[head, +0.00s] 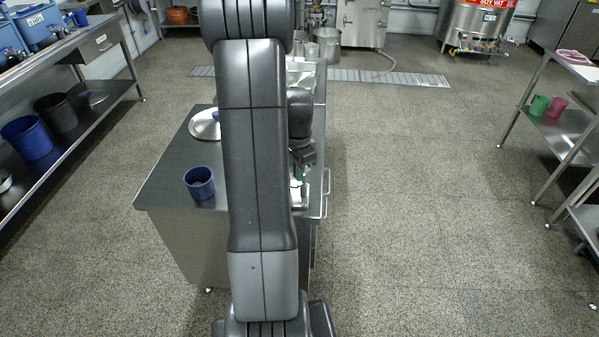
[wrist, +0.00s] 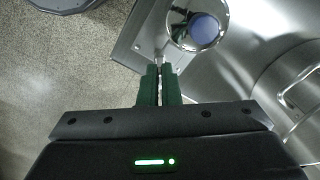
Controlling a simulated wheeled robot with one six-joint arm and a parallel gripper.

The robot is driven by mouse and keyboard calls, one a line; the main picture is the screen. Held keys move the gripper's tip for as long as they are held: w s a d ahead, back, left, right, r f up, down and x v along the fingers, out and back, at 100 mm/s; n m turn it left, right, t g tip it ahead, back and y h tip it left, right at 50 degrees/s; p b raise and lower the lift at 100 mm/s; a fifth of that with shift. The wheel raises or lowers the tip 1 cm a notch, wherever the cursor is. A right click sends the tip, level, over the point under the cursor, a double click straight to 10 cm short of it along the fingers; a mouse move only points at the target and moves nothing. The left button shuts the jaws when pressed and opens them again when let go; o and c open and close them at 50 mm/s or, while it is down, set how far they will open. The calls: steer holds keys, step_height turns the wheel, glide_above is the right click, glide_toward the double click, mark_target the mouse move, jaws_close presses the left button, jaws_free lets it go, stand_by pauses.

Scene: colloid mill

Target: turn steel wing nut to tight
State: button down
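In the wrist view, the two green fingers of my gripper (wrist: 159,76) point at the edge of a steel machine base (wrist: 148,40). They are close together, with a narrow gap. A thin, bright metal sliver shows in the gap; I cannot tell whether it is the steel wing nut or whether the fingers touch it. No wing nut can be made out clearly in either view. In the head view, my gripper (head: 298,170) is low over the right side of the steel bench (head: 172,172), and my arm hides much of the bench.
A round steel bowl or hopper (wrist: 226,22) with a bluish inside is just beyond my fingers. On the bench stand a blue cup (head: 199,183) and a round steel lid (head: 205,124). A shelf rack (head: 70,125) is at left.

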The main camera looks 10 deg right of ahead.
steer(key=m, duration=0.3)
steer(key=w+m, duration=0.1)
steer(key=m, duration=0.2)
steer(key=shift+m, duration=0.3)
stand_by(0.4)
steer(key=c, duration=1.6)
jaws_free()
steer(key=shift+c, duration=0.2)
step_height(320, 180, up, 14)
steer(key=shift+f, duration=0.1)
